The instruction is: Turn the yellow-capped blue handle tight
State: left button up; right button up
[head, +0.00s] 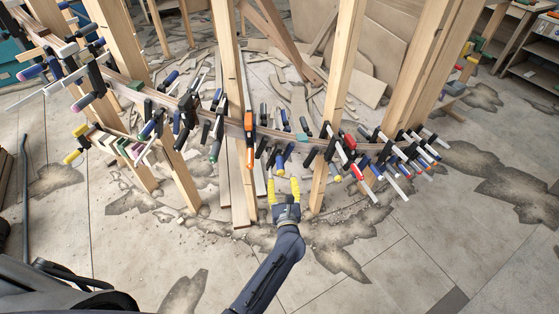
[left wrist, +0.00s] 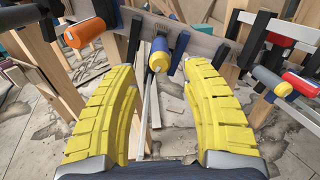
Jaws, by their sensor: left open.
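The blue handle with a yellow cap (head: 280,164) hangs from a clamp on the curved wooden stringer (head: 310,143), near the middle of the head view. In the left wrist view a blue handle with a yellowish end (left wrist: 159,52) shows beyond and between the fingertips. My left gripper (head: 284,184) has yellow fingers spread apart, below and in front of that handle, with nothing between them. The fingers also show wide apart in the left wrist view (left wrist: 160,78). My right gripper is out of view.
Many clamps line the stringer. An orange clamp (head: 249,140) stands just left of the handle, and a red-ended clamp (head: 350,142) is to the right. Upright wooden posts (head: 340,70) flank the spot. The floor (head: 400,265) in front is open.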

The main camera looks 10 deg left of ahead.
aim_at(279, 160)
pick_arm(q)
jog(key=x, duration=1.1)
jog(key=shift+w, duration=0.25)
grip_shut()
